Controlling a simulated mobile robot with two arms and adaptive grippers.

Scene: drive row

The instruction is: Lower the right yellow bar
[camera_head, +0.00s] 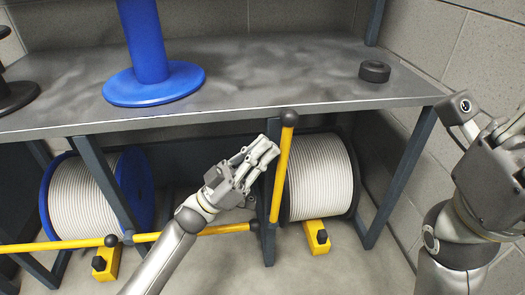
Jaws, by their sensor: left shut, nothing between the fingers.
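The right yellow bar (281,165) stands nearly upright, tilted slightly, in front of the right-hand cable drum (320,178). It has a black knob at its top end, and its lower end meets the dark rack post. My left gripper (268,153) is shut and empty, just left of the bar's upper part. I cannot tell whether its fingertips touch the bar. My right gripper (510,128) is at the right edge, partly cut off, away from the bar; its jaw state is unclear.
Two other yellow bars, left (55,244) and middle (225,229), lie roughly level. A blue-flanged drum (90,195) is at left. A blue spool (150,83) and black puck (374,71) stand on the grey shelf (285,70). Yellow blocks (313,232) are on the floor.

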